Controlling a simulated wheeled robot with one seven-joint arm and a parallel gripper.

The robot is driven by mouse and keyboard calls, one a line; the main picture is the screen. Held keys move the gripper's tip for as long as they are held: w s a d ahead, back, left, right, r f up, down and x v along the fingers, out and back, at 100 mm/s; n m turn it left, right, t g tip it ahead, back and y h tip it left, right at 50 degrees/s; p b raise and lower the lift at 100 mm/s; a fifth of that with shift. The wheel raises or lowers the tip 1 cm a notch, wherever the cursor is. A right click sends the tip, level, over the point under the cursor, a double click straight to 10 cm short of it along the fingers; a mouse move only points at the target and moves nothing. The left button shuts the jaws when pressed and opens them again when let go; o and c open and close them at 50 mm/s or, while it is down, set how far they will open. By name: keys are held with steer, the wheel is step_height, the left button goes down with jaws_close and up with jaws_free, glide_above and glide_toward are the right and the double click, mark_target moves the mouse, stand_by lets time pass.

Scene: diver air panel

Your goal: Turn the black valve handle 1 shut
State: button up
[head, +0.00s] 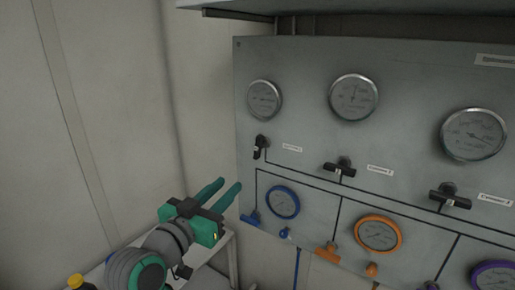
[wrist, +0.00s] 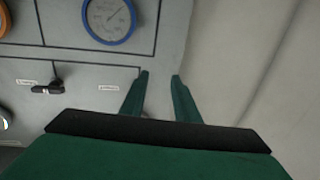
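A black valve handle (head: 260,147) sits at the panel's left end in the head view, below the leftmost gauge. It stands nearly upright, unlike the two other black handles, which lie roughly level. I take it as handle 1, though its label is too small to read. My gripper (head: 229,183) is open and empty, to the left of and below this handle in the head view, apart from it. In the wrist view, the two green fingers (wrist: 160,75) stand apart with nothing between them. The handle is not clearly seen there, probably behind the left finger.
Black handles two (head: 339,168) and three (head: 450,198) lie to the right; one shows in the wrist view (wrist: 47,87). A blue-rimmed gauge (head: 283,202) and an orange-rimmed gauge (head: 378,234) sit lower. A white table (head: 232,258) stands below. The wall left is bare.

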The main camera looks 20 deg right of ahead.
mark_target(256, 148)
step_height(256, 148, up, 8)
steer(key=s+d+m+g+h, duration=0.1)
steer(key=s+m+g, duration=0.1)
steer(key=s+m, duration=0.1)
steer(key=x, duration=1.1)
steer(key=shift+r, duration=0.2)
jaws_close()
